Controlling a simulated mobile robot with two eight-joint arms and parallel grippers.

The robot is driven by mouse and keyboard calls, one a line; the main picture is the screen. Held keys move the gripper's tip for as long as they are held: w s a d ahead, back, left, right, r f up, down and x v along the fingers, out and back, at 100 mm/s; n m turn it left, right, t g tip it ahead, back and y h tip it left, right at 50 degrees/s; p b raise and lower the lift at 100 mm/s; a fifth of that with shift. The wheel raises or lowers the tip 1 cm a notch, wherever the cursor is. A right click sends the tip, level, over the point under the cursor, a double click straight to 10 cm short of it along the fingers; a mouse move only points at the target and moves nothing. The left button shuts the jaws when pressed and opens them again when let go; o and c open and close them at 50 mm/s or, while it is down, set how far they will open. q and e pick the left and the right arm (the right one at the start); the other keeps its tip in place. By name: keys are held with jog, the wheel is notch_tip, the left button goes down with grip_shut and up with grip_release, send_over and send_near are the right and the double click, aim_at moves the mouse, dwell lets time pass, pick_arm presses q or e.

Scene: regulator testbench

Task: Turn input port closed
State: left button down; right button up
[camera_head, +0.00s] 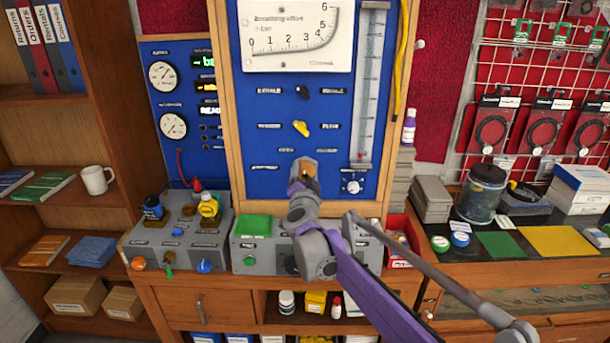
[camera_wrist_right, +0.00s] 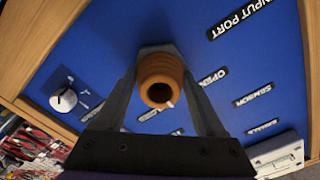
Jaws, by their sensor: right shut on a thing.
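An orange-brown ring-shaped knob or port (camera_wrist_right: 160,68) with a dark round hole shows in the right wrist view on the blue panel, beside the label INPUT PORT (camera_wrist_right: 240,18). My right gripper (camera_wrist_right: 158,90) has its two fingers on either side of it and is shut on it. In the head view my right gripper (camera_head: 303,176) is at the lower middle of the blue panel (camera_head: 262,60), and a bit of orange-brown (camera_head: 308,168) shows at its tip. The gripper hides most of the port there. My left gripper is not in view.
A grey box with a green pad (camera_head: 254,225) and a grey box with bottles (camera_head: 170,252) stand on the bench below.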

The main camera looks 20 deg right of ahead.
jog(key=m, duration=0.4)
jog(key=shift+m+p, duration=0.3)
jog(key=shift+p, duration=0.05)
jog(key=m+p, duration=0.1)
jog(key=m, duration=0.3)
jog(key=shift+m, duration=0.4)
jog(key=o, duration=1.3)
jog(key=shift+o, duration=0.2)
jog(key=b+v, duration=0.1)
jog(key=v, duration=0.9)
jog(key=shift+s+b, duration=0.35)
jog(key=shift+s, duration=0.05)
jog(key=shift+a, duration=0.1)
